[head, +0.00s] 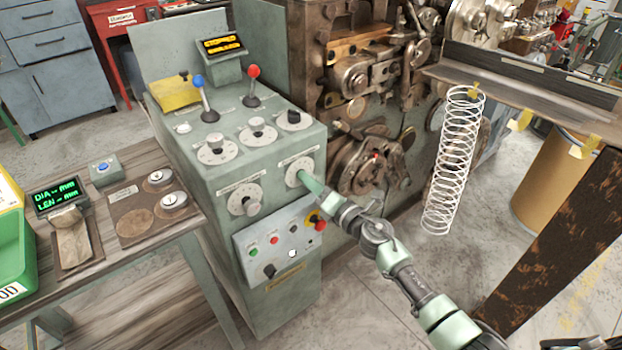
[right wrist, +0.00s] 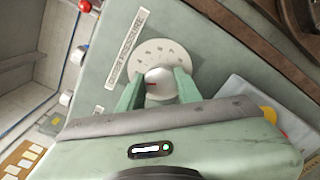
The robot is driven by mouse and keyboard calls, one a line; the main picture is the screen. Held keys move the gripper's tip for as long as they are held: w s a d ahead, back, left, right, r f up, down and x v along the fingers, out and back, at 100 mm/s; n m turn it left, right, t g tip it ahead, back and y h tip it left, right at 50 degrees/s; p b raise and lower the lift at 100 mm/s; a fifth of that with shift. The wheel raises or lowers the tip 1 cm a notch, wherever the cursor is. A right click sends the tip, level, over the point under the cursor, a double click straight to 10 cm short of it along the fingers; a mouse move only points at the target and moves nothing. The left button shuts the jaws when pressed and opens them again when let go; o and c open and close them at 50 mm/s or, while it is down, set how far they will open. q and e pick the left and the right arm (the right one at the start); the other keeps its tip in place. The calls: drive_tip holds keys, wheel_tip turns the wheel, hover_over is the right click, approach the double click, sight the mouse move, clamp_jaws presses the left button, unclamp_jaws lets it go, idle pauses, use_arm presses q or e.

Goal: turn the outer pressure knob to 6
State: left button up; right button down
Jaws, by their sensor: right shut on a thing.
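The right-hand dial (head: 297,167) on the front face of the green control console (head: 222,176) has a pale round plate and a label strip above it. In the right wrist view its grey knob (right wrist: 160,82) stands on the round scale plate (right wrist: 158,53). A small red mark shows on the knob; the scale numbers are too small to read. My right gripper (head: 309,183) is at this dial, and in the right wrist view its two green fingers (right wrist: 159,86) are shut on the knob from both sides. My left gripper is in neither view.
A second dial (head: 244,199) sits left on the same face, above a button panel (head: 282,243). More dials and two levers, blue (head: 204,98) and red (head: 252,86), stand on top. A long coil spring (head: 455,160) hangs to the right. A bench (head: 160,228) stands left.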

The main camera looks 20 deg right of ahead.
drive_tip(key=shift+m+p, duration=2.7)
drive_tip(key=shift+m, duration=5.9)
drive_tip(key=shift+f, duration=0.1)
drive_tip(key=c, duration=1)
unclamp_jaws()
drive_tip(key=shift+o, duration=0.2)
drive_tip(key=v, duration=0.8)
drive_tip(key=shift+b, duration=0.3)
